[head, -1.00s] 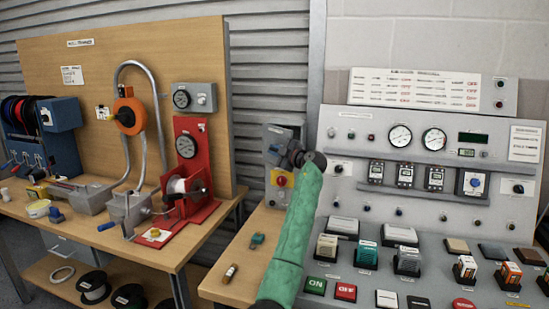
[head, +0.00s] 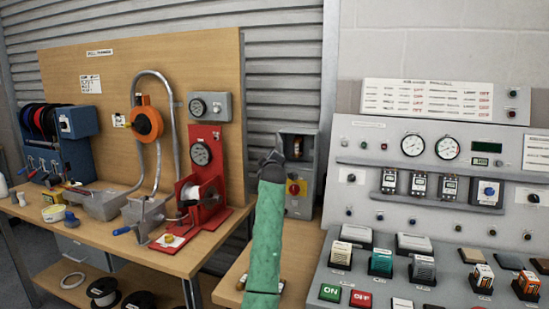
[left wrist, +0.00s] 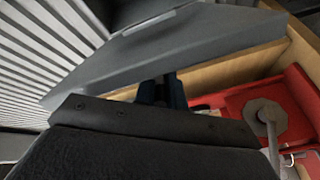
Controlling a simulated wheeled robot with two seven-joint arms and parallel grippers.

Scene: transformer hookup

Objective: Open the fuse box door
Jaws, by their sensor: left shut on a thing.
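The grey fuse box (head: 305,200) stands at the back of the small wooden bench, left of the control panel. Its upper compartment (head: 297,146) shows open, with a brown and white part inside. A red knob on a yellow plate (head: 293,188) is on its lower front. My left gripper (head: 274,158), on the green-sleeved arm, is at the box's left edge, where the door is mostly hidden. In the left wrist view its dark fingers (left wrist: 161,92) are shut at the edge of a large grey panel (left wrist: 150,48), which looks like the door. My right gripper is not in view.
The control panel (head: 400,165) stands close on the right, with meters and switches. On the left bench is a red winding stand (head: 205,165), which also shows in the left wrist view (left wrist: 240,97). A corrugated wall (head: 280,60) is behind.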

